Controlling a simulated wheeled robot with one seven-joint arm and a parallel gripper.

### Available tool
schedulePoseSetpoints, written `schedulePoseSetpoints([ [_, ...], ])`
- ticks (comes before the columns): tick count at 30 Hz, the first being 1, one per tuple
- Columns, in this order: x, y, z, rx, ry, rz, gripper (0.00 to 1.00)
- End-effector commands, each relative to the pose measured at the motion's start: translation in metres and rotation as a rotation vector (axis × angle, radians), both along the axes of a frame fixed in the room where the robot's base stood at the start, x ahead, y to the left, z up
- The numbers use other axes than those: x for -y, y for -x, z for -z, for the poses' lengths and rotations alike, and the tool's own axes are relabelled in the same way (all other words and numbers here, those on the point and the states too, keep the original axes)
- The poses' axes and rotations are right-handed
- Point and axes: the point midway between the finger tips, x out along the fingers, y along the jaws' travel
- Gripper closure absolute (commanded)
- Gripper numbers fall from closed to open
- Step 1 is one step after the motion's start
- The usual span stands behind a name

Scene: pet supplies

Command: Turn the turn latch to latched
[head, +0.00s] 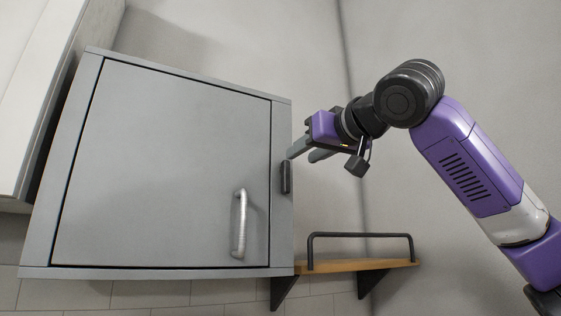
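The turn latch (286,177) is a small dark upright bar on the right frame of the grey wall cabinet (283,120). It stands vertical beside the door's right edge, clear of the door. The grey cabinet door (160,160) appears closed and has a silver bar handle (240,222) at its lower right. My gripper (301,156) reaches in from the right, with its grey fingertips just above and to the right of the latch. The two fingers show apart with nothing between them. Whether a fingertip touches the latch or the cabinet I cannot tell.
A wooden shelf (345,266) with a dark rail (360,235) and black brackets is on the wall below my gripper. A white cabinet (25,80) is at the far left.

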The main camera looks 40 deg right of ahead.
Motion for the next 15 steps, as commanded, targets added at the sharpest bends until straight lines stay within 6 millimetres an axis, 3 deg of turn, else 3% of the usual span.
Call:
schedulePoseSetpoints([
  [15,0.019,-0.065,-0.003,0.003,-0.001,-0.001,0.62],
])
